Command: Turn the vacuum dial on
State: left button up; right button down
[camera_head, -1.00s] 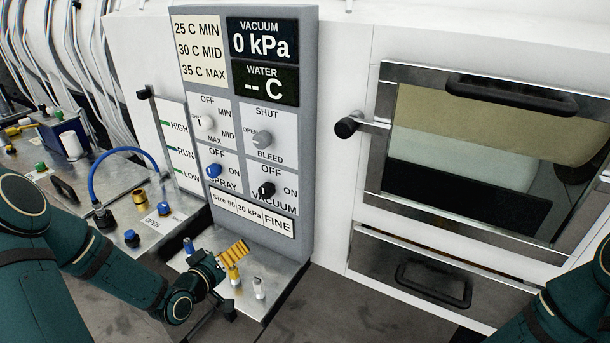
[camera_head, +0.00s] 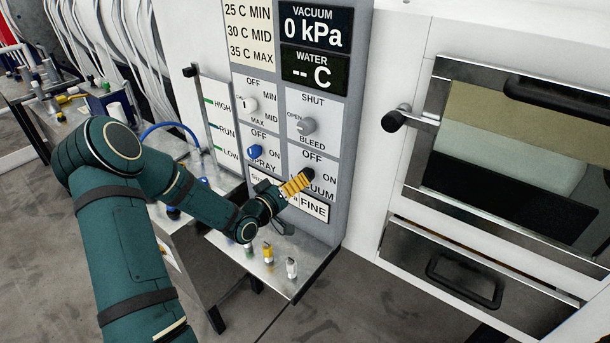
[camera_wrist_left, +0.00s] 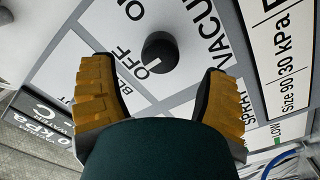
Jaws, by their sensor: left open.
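The black vacuum dial (camera_head: 307,175) is on the lower right of the grey control panel, with OFF above it and ON to its right. The VACUUM display (camera_head: 317,33) reads 0 kPa. In the left wrist view the dial (camera_wrist_left: 159,53) lies between and beyond the yellow fingers, its white mark toward the OFF label. My left gripper (camera_head: 299,184) is open at the dial in the head view; it also shows open in the left wrist view (camera_wrist_left: 160,95). I see no clear contact with the dial. My right gripper is not in view.
The blue spray dial (camera_head: 254,152) is left of the vacuum dial, and the bleed dial (camera_head: 306,126) is above it. Small fittings stand on the metal shelf (camera_head: 305,269) below. A drawer with a black handle (camera_head: 463,282) is at the right.

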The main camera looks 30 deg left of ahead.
pick_arm(q)
jog(key=shift+w+d, duration=0.15)
jog(key=shift+w, duration=1)
jog(key=shift+w+d, duration=0.15)
jog(key=shift+w, duration=1)
jog(key=c, duration=1.2)
